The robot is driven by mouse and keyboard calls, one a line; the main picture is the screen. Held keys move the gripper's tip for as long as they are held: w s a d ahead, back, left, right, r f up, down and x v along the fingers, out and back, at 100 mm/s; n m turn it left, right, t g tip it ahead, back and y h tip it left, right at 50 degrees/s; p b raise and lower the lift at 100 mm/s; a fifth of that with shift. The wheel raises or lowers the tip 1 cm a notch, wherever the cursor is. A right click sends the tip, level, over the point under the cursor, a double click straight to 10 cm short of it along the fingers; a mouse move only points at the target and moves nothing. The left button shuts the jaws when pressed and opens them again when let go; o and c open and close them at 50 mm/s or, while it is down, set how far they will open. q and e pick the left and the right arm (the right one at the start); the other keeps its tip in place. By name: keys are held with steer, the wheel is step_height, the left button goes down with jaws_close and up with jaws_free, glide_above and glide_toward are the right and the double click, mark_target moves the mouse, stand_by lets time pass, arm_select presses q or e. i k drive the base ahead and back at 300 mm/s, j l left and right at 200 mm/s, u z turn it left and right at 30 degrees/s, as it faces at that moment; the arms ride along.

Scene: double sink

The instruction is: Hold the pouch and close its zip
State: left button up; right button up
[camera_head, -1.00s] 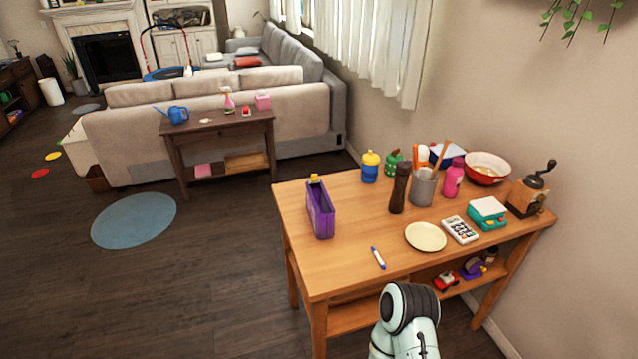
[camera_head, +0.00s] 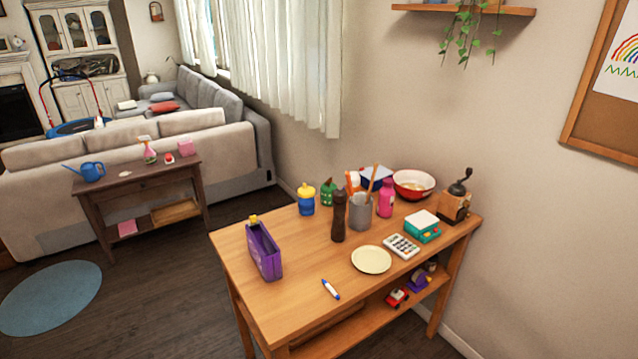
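The pouch (camera_head: 264,252) is purple and stands upright near the left edge of the wooden table. Its top looks open, with a dark inside. A small yellow piece (camera_head: 253,219), perhaps the zip pull, sits at the far end of its top edge. Neither of my grippers is in view, and nothing touches the pouch.
On the wooden table (camera_head: 300,285) are a marker (camera_head: 331,289), a plate (camera_head: 371,260), a pepper mill (camera_head: 338,216), a utensil cup (camera_head: 360,212), a calculator (camera_head: 401,246) and a coffee grinder (camera_head: 456,203). Floor is clear left of the table. A side table (camera_head: 140,185) stands behind.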

mark_target(253, 221)
steer(key=i+j+z, duration=0.1)
steer(key=j+z, duration=0.15)
steer(key=z, duration=0.15)
steer(key=j+z, duration=0.6)
steer(key=z, duration=0.15)
steer(key=j+z, duration=0.3)
steer(key=j, duration=0.25)
steer(key=k+j+z, duration=0.15)
steer(key=j+z, duration=0.15)
steer(key=j, duration=0.15)
steer(key=k+j+z, duration=0.1)
steer(key=j, duration=0.25)
steer(key=k+j+z, duration=0.1)
steer(key=j, duration=0.3)
steer(key=k+j, duration=0.2)
steer(key=j+z, duration=0.05)
steer(key=j, duration=0.1)
